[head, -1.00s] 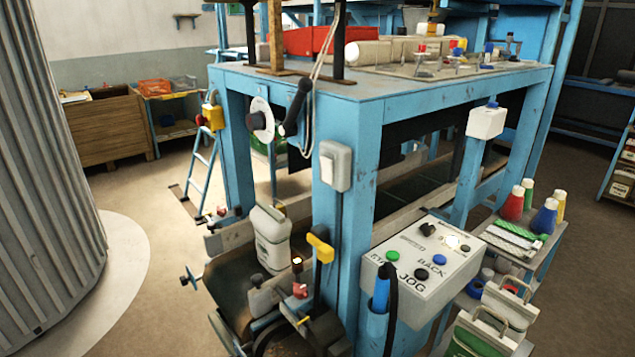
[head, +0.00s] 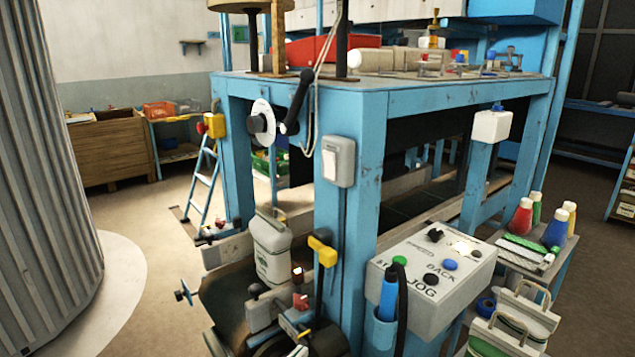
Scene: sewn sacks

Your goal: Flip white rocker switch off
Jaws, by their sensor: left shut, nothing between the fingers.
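The white rocker switch (head: 331,165) sits in a pale grey housing (head: 346,163) on the front blue post of the machine. Its face is plain, and I cannot tell which way it is tipped. No gripper is near it or covers it. Of my left gripper, at most a small pale tip (head: 298,351) shows at the bottom edge, well below the switch. It looks shut and empty, and the rest is cut off. My right gripper is not in view.
A black crank handle (head: 299,97) with a white dial and a hanging cord are left of the switch. A grey control box (head: 437,278) juts out lower right.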

